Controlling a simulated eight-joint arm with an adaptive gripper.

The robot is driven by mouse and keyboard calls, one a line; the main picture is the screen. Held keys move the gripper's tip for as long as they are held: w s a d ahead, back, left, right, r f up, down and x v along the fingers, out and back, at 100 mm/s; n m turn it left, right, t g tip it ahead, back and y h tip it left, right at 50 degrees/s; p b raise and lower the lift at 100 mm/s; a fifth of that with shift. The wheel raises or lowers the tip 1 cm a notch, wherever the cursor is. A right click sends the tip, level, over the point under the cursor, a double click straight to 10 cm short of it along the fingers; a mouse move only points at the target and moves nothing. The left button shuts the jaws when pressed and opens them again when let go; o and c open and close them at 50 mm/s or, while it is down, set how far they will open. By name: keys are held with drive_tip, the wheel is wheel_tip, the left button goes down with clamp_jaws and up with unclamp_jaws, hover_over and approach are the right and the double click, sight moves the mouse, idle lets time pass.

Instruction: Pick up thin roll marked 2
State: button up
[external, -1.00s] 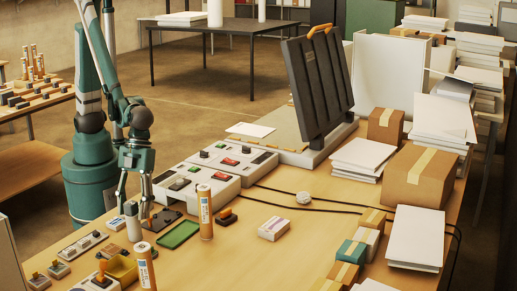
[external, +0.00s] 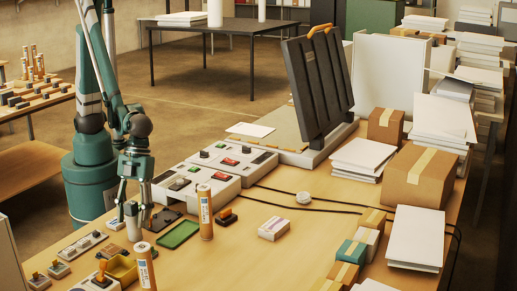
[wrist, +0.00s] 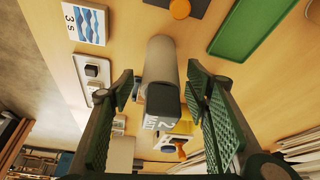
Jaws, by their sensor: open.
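A thin pale grey roll (wrist: 160,62) with a dark end stands between my fingers in the wrist view. White lettering on the dark end appears to include a 2. The roll also shows in the external view (external: 132,224), upright on the table and partly hidden by my fingers. My gripper (external: 134,215) points down around its upper part. In the wrist view my gripper (wrist: 161,86) is open, one finger on each side of the roll, with a visible gap on the left. Contact on the right is hard to judge.
A green tray (external: 179,234) lies to the right, and a yellow bin (external: 122,266) is in front. A switch panel (external: 82,244) lies at left. The table's middle front is mostly clear.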

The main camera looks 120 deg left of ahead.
sight(131, 225)
drive_tip(key=shift+x, duration=2.6)
drive_tip(key=shift+w+d, duration=0.1)
drive_tip(key=c, duration=1)
